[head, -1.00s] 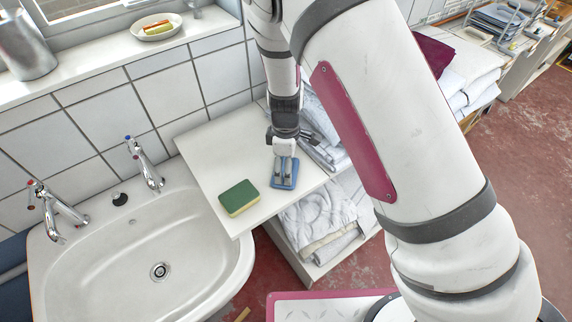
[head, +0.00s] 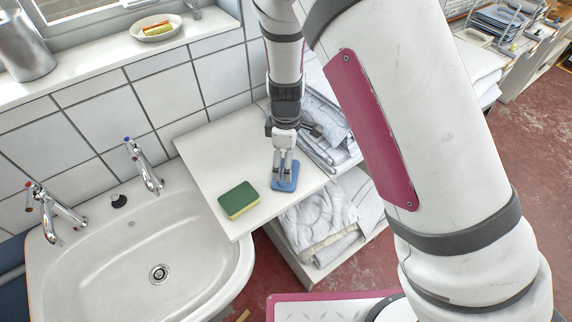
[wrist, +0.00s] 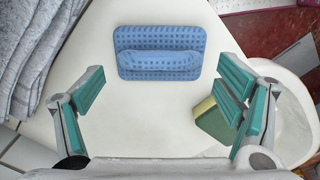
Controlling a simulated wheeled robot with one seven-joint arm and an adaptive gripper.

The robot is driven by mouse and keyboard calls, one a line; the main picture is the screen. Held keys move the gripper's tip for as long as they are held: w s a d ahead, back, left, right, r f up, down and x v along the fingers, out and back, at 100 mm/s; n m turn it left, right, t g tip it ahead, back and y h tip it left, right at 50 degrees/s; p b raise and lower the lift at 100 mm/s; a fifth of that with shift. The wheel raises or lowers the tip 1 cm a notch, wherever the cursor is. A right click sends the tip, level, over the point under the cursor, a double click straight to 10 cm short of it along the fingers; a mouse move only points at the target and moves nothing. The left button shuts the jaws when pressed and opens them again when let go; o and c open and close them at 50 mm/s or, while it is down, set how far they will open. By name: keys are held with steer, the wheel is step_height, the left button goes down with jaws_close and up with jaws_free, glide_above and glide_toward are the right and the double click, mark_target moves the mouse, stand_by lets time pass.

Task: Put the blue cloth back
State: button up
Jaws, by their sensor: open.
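The blue cloth (head: 285,184) lies folded on the white shelf top beside the sink, partly hidden by my gripper in the head view. In the wrist view the blue cloth (wrist: 160,52) lies flat ahead of the fingers, with a raised fold along its middle. My gripper (head: 284,171) points down over the cloth in the head view. In the wrist view my gripper (wrist: 165,88) is open and empty, its fingers spread wider than the cloth. The cloth appears beyond the fingertips, not between them.
A green and yellow sponge (head: 238,200) lies left of the cloth; it also shows by the right finger in the wrist view (wrist: 213,125). The sink (head: 160,250) is to the left. Folded grey linen (head: 325,125) is stacked close on the right. The white top (head: 215,150) is clear behind the sponge.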

steer(key=s+d+r+m+t+y, duration=0.1)
steer(key=s+d+r+m, duration=0.15)
steer(key=r, duration=0.75)
steer(key=s+d+r+m, duration=0.1)
steer(key=d+r+m, duration=0.15)
steer(key=r, duration=0.65)
steer(key=s+d+r+m+t, duration=0.2)
steer(key=s+d+r+m, duration=0.3)
steer(key=s, duration=0.3)
steer(key=s+d+r+m+t+h, duration=0.1)
steer(key=s+d+r+m+t, duration=0.1)
steer(key=s+d+r+m, duration=0.3)
steer(key=s+d+r, duration=0.3)
steer(key=s, duration=0.1)
steer(key=shift+s+r+m+t+b, duration=0.2)
steer(key=shift+m+t+b, duration=0.1)
steer(key=shift+m+b, duration=0.1)
